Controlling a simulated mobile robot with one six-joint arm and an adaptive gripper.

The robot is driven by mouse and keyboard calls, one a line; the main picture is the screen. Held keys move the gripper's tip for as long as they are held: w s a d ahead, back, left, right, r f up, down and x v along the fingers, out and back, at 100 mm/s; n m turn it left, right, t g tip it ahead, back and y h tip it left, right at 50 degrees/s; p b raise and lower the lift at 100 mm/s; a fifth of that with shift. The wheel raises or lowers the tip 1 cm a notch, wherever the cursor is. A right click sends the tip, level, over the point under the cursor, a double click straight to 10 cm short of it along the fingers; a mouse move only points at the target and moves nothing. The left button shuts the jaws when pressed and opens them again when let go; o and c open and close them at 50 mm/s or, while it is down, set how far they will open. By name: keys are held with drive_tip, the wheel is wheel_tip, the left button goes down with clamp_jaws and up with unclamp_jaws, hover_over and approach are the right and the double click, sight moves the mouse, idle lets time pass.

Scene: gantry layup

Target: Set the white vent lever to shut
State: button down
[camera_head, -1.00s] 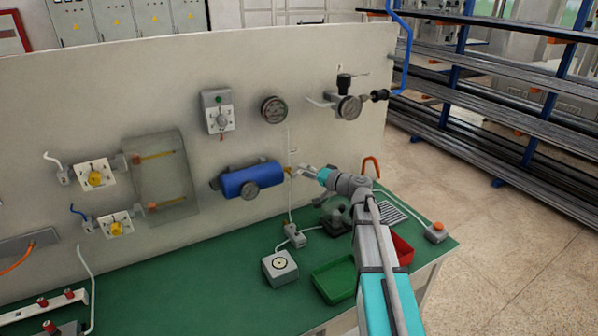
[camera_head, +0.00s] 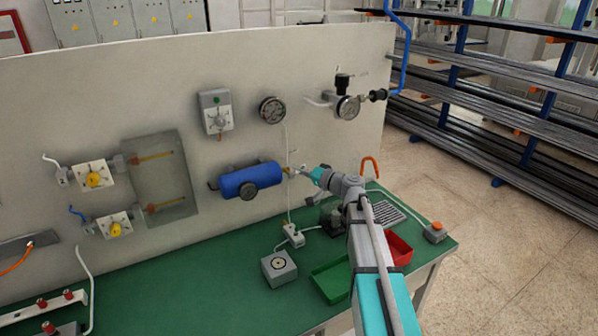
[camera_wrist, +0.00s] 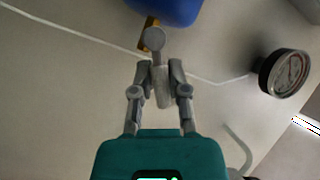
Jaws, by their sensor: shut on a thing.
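The white vent lever (camera_wrist: 162,95) shows in the wrist view as a pale grey-white handle with a round hub. It sits at a brass fitting (camera_wrist: 150,35) on the end of the blue tank (camera_wrist: 175,8). My gripper (camera_wrist: 160,75) has its two fingers closed on either side of the lever. In the head view my gripper (camera_head: 305,171) is at the right end of the blue tank (camera_head: 250,180), against the upright panel. The lever is too small there to read its angle, and the fingers partly hide it.
A pressure gauge (camera_wrist: 284,72) is to the right in the wrist view; a thin white tube runs along the panel. Below my arm, the green bench (camera_head: 190,275) holds a green tray (camera_head: 331,284), a red tray (camera_head: 400,250) and a grey box (camera_head: 279,268).

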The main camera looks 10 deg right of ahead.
sight(292, 175)
drive_tip(key=shift+d, duration=0.15)
drive_tip(key=shift+d+r+n+p, duration=0.1)
drive_tip(key=shift+n+p, duration=0.2)
drive_tip(key=shift+p, duration=0.1)
drive_tip(key=shift+r+g, duration=0.1)
drive_tip(key=shift+g, duration=0.2)
drive_tip(key=n+p, duration=0.1)
drive_tip(key=r+n+h+p, duration=0.1)
drive_tip(key=p, duration=0.1)
drive_tip(key=a+n+h+p, duration=0.1)
drive_tip(key=p, duration=0.1)
drive_tip(key=shift+s+r+n+g, duration=0.15)
drive_tip(key=shift+r+n+g, duration=0.15)
drive_tip(key=shift+g, duration=0.1)
drive_tip(key=shift+s+a+r+n+h+p, duration=0.1)
drive_tip(key=shift+a+n+h+p, duration=0.3)
drive_tip(key=shift+n+h+p, duration=0.45)
drive_tip(key=shift+s+a+n+h+p, duration=0.15)
drive_tip(key=shift+a+n+h+p, duration=0.2)
drive_tip(key=shift+n+h+p, duration=0.45)
drive_tip(key=shift+s+a+r+n+h+p, duration=0.1)
drive_tip(key=shift+a+n+h+p, duration=0.4)
drive_tip(key=shift+n, duration=0.55)
drive_tip(key=shift+d+f, duration=0.1)
